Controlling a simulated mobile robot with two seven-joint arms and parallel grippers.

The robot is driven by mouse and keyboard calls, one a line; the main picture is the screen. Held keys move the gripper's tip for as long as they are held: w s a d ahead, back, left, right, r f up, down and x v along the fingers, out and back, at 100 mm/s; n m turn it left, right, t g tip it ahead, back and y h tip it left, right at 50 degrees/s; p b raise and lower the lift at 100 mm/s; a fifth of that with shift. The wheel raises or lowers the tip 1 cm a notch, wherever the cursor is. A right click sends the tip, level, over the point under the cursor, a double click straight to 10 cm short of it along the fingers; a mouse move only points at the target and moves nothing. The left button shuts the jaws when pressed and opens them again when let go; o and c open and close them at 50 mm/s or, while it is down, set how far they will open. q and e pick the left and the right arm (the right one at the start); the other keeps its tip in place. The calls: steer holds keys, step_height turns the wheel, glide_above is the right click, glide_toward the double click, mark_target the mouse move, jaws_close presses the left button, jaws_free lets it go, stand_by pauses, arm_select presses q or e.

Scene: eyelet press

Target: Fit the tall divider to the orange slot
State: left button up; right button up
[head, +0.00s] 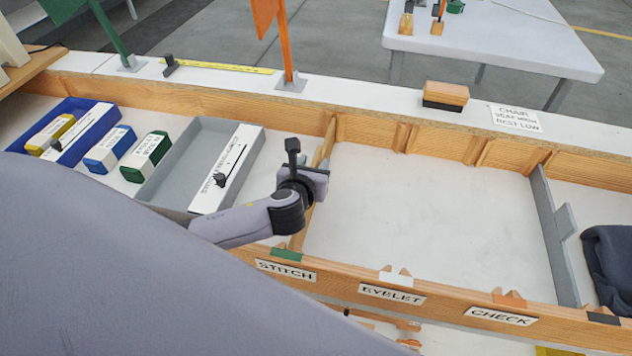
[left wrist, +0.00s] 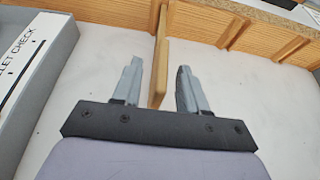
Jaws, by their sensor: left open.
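A wooden divider (head: 325,147) stands across the tray, running from the back rail toward the green-marked slot (head: 287,254) in the front rail; I cannot tell whether it is the tall one. My left gripper (head: 312,184) is above it. In the left wrist view my left gripper (left wrist: 158,88) is open, with the divider's near end (left wrist: 159,75) showing between its fingers; contact is not visible. A grey divider (head: 556,235) with a stepped edge stands farther right, near the black-marked slot (head: 604,317). The orange-marked slot (head: 510,298) in the front rail looks empty. My right gripper is not in view.
The tray floor (head: 430,210) between the two dividers is clear. A grey bin (head: 165,175) and several labelled boxes lie at left. Dark folded cloth (head: 610,262) lies at right. A wooden block (head: 446,95) and an orange flag post (head: 286,55) stand on the back ledge.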

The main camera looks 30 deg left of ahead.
arm_select(q)
steer(key=shift+x, duration=1.35)
steer(key=shift+f, duration=0.1)
steer(key=shift+d, duration=0.1)
jaws_close()
